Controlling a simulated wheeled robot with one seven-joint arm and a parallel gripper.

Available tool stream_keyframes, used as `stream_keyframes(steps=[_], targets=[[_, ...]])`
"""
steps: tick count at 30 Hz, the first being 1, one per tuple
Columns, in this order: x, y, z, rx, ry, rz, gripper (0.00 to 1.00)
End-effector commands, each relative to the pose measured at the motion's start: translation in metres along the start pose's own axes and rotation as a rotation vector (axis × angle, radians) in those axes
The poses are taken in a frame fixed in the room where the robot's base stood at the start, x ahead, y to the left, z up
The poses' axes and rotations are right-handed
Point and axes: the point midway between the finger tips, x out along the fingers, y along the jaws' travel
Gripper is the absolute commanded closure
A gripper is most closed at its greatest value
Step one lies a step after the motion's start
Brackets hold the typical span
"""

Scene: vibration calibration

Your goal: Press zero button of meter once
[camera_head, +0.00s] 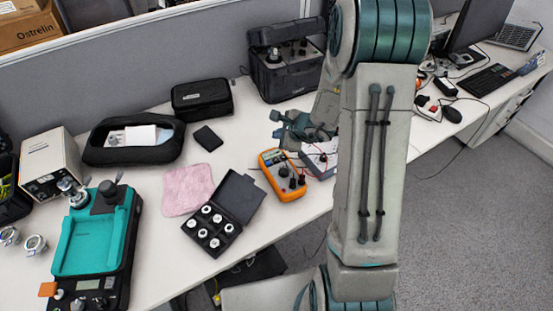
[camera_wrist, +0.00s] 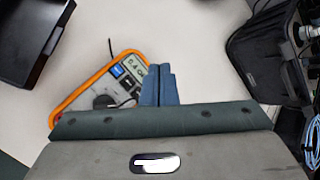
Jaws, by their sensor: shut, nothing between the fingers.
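An orange-edged handheld meter (camera_head: 273,160) lies on the white bench in front of my arm, with a dark dial and leads on it. In the wrist view the meter (camera_wrist: 85,92) is left of the fingers. I cannot tell whether the fingertips touch the meter. In the head view my gripper (camera_head: 283,124) is beyond the meter, partly hidden by my arm.
A grey box with a red part (camera_head: 318,160) stands right of the meter. An open black case (camera_head: 240,195) with several silver pieces lies left of it. A black bag (camera_head: 287,77) stands behind. A pink cloth (camera_head: 187,190) and a teal device (camera_head: 88,242) are farther left.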

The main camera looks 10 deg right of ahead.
Motion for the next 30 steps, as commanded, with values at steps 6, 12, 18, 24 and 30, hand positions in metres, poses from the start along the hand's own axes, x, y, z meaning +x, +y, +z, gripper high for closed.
stream_keyframes(steps=[6, 12, 18, 24, 30], targets=[[0.002, 0.002, -0.001, -0.001, -0.001, 0.0, 1.0], [0.012, 0.009, -0.009, 0.001, -0.001, 0.001, 1.0], [0.032, 0.024, -0.023, 0.001, 0.0, 0.002, 1.0], [0.051, 0.037, -0.037, -0.002, -0.001, 0.0, 1.0], [0.06, 0.044, -0.044, -0.002, -0.001, 0.0, 1.0]])
